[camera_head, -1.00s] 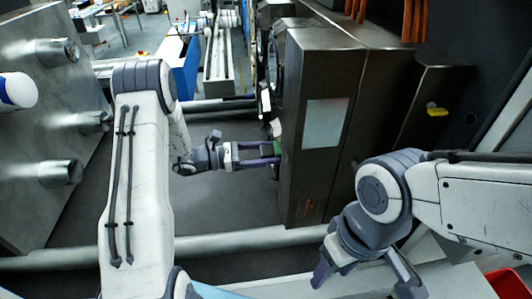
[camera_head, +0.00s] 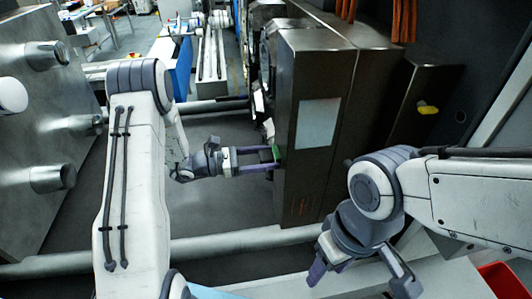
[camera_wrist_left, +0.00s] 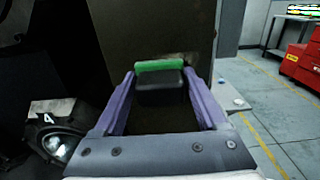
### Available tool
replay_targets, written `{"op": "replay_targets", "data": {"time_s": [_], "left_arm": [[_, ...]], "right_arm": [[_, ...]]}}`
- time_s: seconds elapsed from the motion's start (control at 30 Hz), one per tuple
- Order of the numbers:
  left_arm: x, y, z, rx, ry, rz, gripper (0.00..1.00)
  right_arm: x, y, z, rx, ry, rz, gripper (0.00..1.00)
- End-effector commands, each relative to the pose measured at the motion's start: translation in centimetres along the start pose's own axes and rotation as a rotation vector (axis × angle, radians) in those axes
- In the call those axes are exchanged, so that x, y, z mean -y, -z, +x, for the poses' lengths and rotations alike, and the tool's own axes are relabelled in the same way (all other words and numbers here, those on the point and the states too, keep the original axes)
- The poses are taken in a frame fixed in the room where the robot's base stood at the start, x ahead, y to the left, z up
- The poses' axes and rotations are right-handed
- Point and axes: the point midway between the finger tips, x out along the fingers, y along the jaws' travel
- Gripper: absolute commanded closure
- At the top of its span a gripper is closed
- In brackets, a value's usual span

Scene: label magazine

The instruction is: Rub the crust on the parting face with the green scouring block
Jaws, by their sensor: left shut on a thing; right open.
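The green scouring block (camera_head: 276,153) is at the tips of my left gripper (camera_head: 272,158), which is shut on it. In the left wrist view the block shows as a dark body with a green pad (camera_wrist_left: 160,66), between the two purple fingers (camera_wrist_left: 160,95). The pad is at the parting face (camera_wrist_left: 150,35) of the dark mold half (camera_head: 300,150); I cannot tell whether it touches. A brownish patch, perhaps crust (camera_wrist_left: 186,58), shows just right of the pad, partly hidden by it. My right gripper (camera_head: 358,283) is open and empty at the lower right.
Grey tie bars (camera_head: 215,243) run across below and behind my left arm. A steel plate with round pins (camera_head: 50,178) stands at the left. A yellow item (camera_head: 427,108) sits on the machine at right. A red bin (camera_head: 503,280) is at the lower right corner.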

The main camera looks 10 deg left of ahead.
Motion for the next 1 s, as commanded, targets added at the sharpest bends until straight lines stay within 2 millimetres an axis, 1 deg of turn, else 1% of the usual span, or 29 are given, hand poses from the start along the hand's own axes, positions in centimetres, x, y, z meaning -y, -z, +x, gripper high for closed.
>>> {"op": "replay_targets", "data": {"time_s": [0.1, 0.2, 0.43, 0.7, 0.8, 1.0], "left_arm": [[1.1, -0.1, -0.1, 0.001, 0.000, -0.002, 0.70], [1.6, -0.1, -0.1, 0.001, -0.001, -0.002, 0.70], [2.5, 0.0, -0.1, 0.001, 0.000, -0.002, 0.70], [4.8, -0.1, 0.1, 0.001, 0.000, -0.001, 0.70], [5.4, -0.1, 0.2, 0.001, 0.000, -0.001, 0.70], [5.7, 0.0, 0.0, 0.001, 0.001, 0.000, 0.70]], "right_arm": [[0.0, 0.0, -0.2, 0.000, 0.000, 0.000, 0.43], [0.0, 0.0, -0.2, 0.000, 0.000, 0.000, 0.43], [0.0, 0.0, -0.3, 0.000, 0.000, 0.000, 0.43], [0.0, 0.0, -0.5, 0.000, 0.000, 0.000, 0.43], [0.0, 0.0, -0.5, 0.000, 0.000, 0.000, 0.43], [0.0, 0.0, -0.6, 0.000, 0.000, 0.000, 0.43]]}}
